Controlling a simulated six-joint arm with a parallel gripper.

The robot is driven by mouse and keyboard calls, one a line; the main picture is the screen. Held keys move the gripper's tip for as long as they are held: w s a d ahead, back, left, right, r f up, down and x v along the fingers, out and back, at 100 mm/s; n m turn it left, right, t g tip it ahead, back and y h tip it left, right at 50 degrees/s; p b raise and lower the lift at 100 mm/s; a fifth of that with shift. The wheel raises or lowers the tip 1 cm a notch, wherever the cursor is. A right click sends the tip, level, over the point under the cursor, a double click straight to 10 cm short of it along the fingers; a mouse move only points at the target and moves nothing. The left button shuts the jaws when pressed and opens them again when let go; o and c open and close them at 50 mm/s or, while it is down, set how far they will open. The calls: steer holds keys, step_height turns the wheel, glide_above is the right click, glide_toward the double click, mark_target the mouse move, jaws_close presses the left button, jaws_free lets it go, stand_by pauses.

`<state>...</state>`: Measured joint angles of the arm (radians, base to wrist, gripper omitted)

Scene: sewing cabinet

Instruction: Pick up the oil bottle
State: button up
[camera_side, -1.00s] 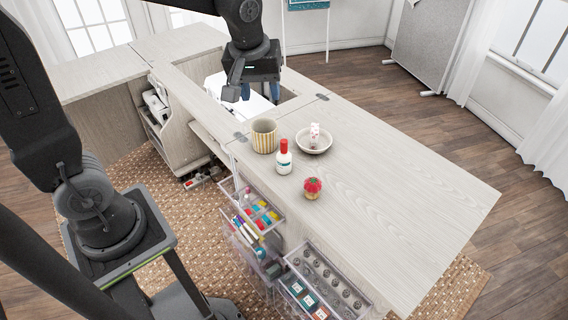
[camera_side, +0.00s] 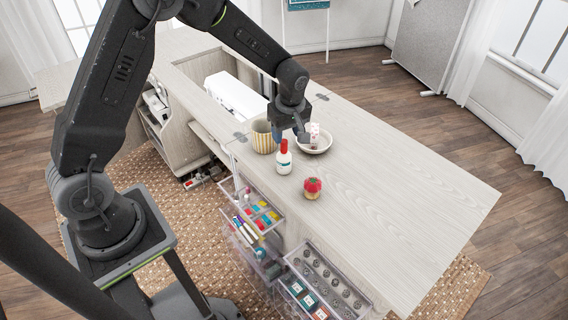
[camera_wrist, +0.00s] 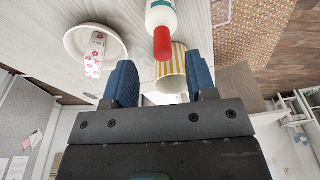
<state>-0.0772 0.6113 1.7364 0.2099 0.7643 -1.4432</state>
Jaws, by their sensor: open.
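The oil bottle (camera_side: 284,160) is white with a red cap and a blue-green label. It stands upright on the pale wooden cabinet top (camera_side: 390,190). My gripper (camera_side: 290,136) is open and empty, just behind and above the bottle in the side view. In the wrist view the blue finger pads of my gripper (camera_wrist: 160,85) are spread apart. The bottle (camera_wrist: 160,18) shows there beyond the fingertips, its red cap pointing toward the gap between them. The bottle's base is cut off by the top edge of that view.
A yellow-and-white striped cup (camera_side: 263,138) stands close left of the bottle. A shallow bowl (camera_side: 318,149) holding a patterned item (camera_side: 315,133) is behind right. A red-topped pincushion (camera_side: 312,188) is in front right. Open clear drawers (camera_side: 262,217) hang below. The right of the top is clear.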

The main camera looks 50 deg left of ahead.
mark_target(284, 141)
steer(key=shift+a+f, duration=0.25)
steer(key=shift+f, duration=0.8)
steer(key=shift+a+f, duration=0.3)
steer(key=shift+f, duration=0.7)
steer(key=shift+a+f, duration=0.25)
steer(key=shift+f, duration=0.8)
jaws_close()
